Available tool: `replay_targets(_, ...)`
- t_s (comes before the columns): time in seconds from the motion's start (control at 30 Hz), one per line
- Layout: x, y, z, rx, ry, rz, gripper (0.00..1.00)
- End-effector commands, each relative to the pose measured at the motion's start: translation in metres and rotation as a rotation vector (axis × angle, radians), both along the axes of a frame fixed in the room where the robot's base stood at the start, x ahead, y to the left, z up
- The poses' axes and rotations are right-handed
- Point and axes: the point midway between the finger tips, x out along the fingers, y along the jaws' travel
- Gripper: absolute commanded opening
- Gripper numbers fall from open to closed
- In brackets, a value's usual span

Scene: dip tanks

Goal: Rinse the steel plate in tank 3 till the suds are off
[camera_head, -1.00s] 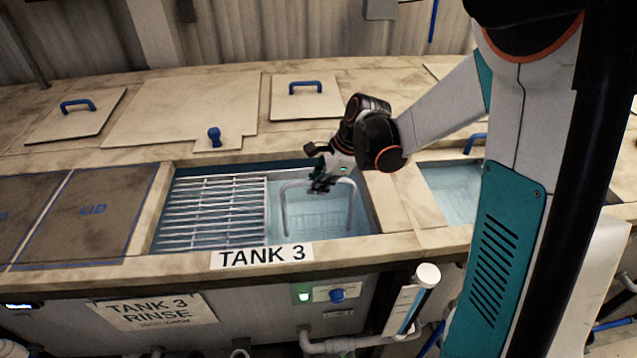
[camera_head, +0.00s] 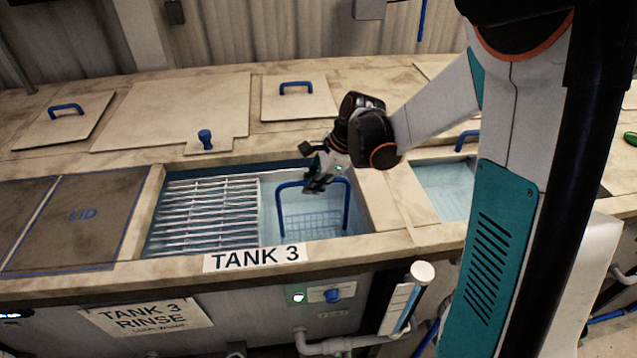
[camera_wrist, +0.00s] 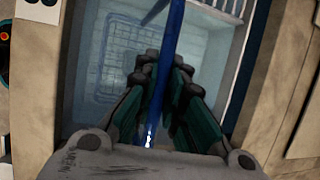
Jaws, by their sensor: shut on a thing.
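Tank 3 (camera_head: 365,215) is open, with clear bluish water in its right part. A wire basket (camera_head: 312,226) with a tall blue handle (camera_head: 281,215) is low in the water. My gripper (camera_head: 318,182) is at the top of the handle. In the wrist view my gripper (camera_wrist: 162,68) is shut on the blue handle (camera_wrist: 168,30), with the basket (camera_wrist: 105,65) dim below through the water. I cannot make out the steel plate, and no white foam shows on the handle.
A slatted metal rack (camera_head: 208,215) covers the tank's left part. Dark lids (camera_head: 85,215) lie farther left. Another open tank (camera_head: 447,190) is to the right. A blue knob (camera_head: 333,295) and a lit green button (camera_head: 298,296) are on the front panel.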

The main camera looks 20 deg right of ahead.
Motion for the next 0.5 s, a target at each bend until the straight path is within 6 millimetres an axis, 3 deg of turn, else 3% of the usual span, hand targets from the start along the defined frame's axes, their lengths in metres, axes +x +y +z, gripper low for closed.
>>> replay_targets(0.5,0.006,0.03,0.0,0.0,0.0,0.0,0.0)
